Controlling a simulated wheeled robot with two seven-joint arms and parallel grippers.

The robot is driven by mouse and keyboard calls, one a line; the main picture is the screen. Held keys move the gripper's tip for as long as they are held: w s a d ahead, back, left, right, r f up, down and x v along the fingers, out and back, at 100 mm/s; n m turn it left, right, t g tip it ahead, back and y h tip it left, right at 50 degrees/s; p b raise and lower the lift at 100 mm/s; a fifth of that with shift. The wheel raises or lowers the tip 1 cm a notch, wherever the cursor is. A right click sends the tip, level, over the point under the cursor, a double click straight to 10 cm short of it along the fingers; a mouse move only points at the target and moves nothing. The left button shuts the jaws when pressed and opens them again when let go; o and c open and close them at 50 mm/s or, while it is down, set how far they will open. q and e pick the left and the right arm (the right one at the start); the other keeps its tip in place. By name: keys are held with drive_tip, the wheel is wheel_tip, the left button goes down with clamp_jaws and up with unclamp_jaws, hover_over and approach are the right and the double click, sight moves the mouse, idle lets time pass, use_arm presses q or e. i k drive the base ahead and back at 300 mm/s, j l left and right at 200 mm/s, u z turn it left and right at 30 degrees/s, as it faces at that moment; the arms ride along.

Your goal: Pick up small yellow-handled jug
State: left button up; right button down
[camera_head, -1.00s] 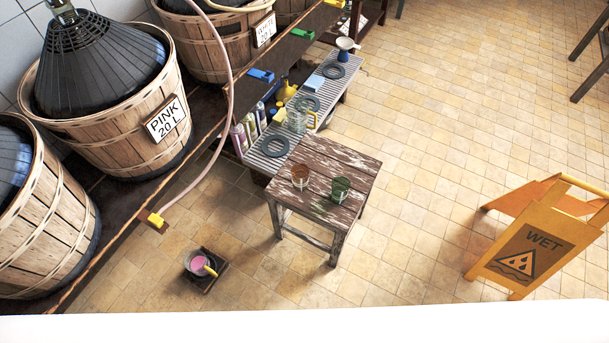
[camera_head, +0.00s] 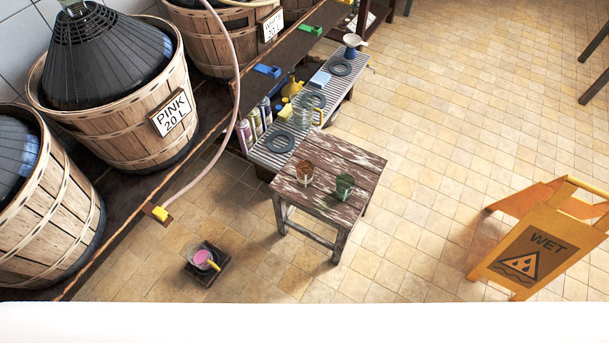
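A clear jug with a yellow handle (camera_head: 304,116) stands on the slatted grey rack, behind the wooden stool. A small open vessel holding pink liquid (camera_head: 202,259), with a yellow handle-like part at its right, sits on a dark square base on the floor at lower left. I cannot tell from size alone which of the two is the small jug. Neither of my grippers is in view.
A worn wooden stool (camera_head: 325,195) carries a brown cup (camera_head: 305,172) and a green cup (camera_head: 344,186). The slatted rack (camera_head: 277,157) holds grey rings and bottles. Basketed demijohns (camera_head: 110,90) line the left. A wet-floor sign (camera_head: 535,245) stands right. Floor between is clear.

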sight(199, 254)
drive_tip(key=u, duration=1.4)
